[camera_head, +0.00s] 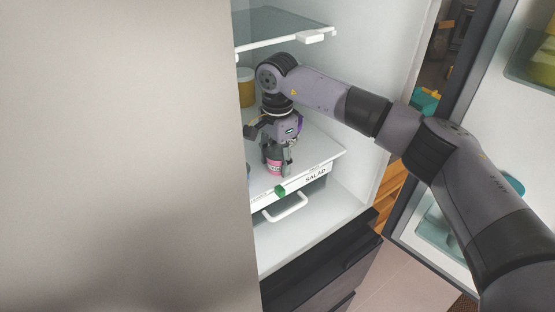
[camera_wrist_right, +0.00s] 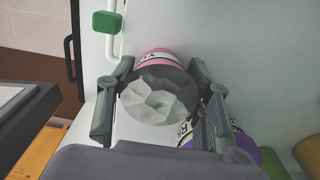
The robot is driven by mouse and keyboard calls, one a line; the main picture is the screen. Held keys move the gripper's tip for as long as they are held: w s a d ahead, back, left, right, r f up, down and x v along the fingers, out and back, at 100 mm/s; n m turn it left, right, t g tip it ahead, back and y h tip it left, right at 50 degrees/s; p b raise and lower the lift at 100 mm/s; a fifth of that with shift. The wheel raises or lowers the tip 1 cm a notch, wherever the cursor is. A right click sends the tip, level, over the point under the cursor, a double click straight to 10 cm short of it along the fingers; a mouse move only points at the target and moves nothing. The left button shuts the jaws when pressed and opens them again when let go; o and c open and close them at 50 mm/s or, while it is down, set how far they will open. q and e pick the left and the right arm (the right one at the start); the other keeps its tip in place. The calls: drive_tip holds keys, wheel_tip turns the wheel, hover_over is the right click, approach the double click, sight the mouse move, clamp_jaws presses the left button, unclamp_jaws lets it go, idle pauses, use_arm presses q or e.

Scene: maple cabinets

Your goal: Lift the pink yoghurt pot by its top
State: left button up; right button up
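The pink yoghurt pot (camera_head: 274,168) stands upright on the glass fridge shelf above the salad drawer. In the right wrist view its pink side and dark lettering (camera_wrist_right: 155,58) show behind a crinkled grey-white top (camera_wrist_right: 160,97). My right gripper (camera_head: 277,160) points down over the pot, one finger on each side of its top. In the wrist view the fingers (camera_wrist_right: 162,66) straddle the top, with what look like narrow gaps; contact is hard to judge. My left gripper is not in view.
A purple pot (camera_wrist_right: 243,150) stands close by, partly hidden by a finger. A yellowish jar (camera_head: 246,88) stands further back. A glass shelf (camera_head: 280,28) is above, the salad drawer (camera_head: 290,187) with a green clip (camera_head: 280,190) below. A pale panel (camera_head: 120,150) blocks the left.

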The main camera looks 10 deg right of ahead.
drive_tip(key=c, duration=0.8)
drive_tip(key=shift+o, duration=0.2)
drive_tip(key=shift+r, duration=0.15)
